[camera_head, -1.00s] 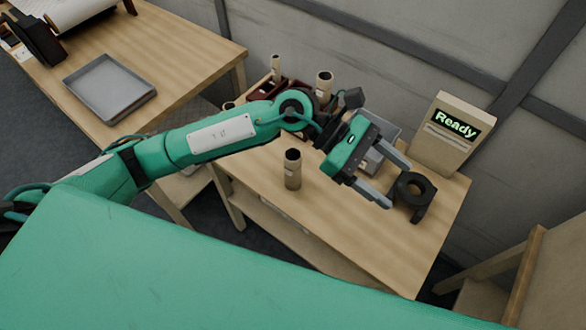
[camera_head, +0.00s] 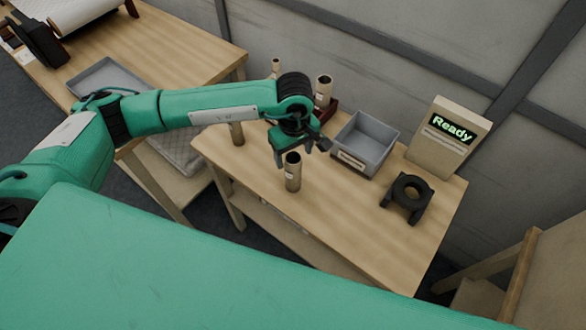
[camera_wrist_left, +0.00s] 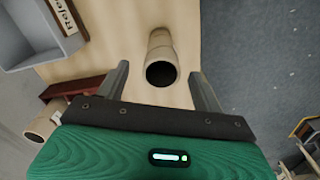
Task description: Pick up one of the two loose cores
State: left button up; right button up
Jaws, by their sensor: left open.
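A tan cardboard core (camera_head: 292,178) stands upright on the wooden table, its open top facing up. My left gripper (camera_head: 300,153) is open and points down right over this core. In the left wrist view the core (camera_wrist_left: 160,45) shows between the two spread fingers, with its dark hole toward the camera; I cannot tell whether the fingertips reach below its rim. A second core (camera_head: 237,134) stands near the table's left edge, partly hidden by my left arm. My right gripper is not in view.
Two more cores (camera_head: 323,90) (camera_head: 275,66) stand at the back by a dark red rack (camera_head: 330,108), partly hidden by my arm. A grey bin (camera_head: 382,131), a black ring-shaped holder (camera_head: 417,209) and a "Ready" display box (camera_head: 440,158) stand to the right.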

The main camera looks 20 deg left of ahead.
aim_at(293, 173)
pick_arm(q)
jog(key=shift+f, duration=0.8)
jog(key=shift+f+p, duration=0.5)
jog(key=shift+p, duration=0.2)
notch_tip(293, 173, down, 3)
jog(key=shift+s+a+f+p, duration=0.1)
jog(key=shift+f+p, duration=0.05)
jog(key=shift+p, duration=0.75)
jog(key=shift+f, duration=0.55)
jog(key=c, duration=1.1)
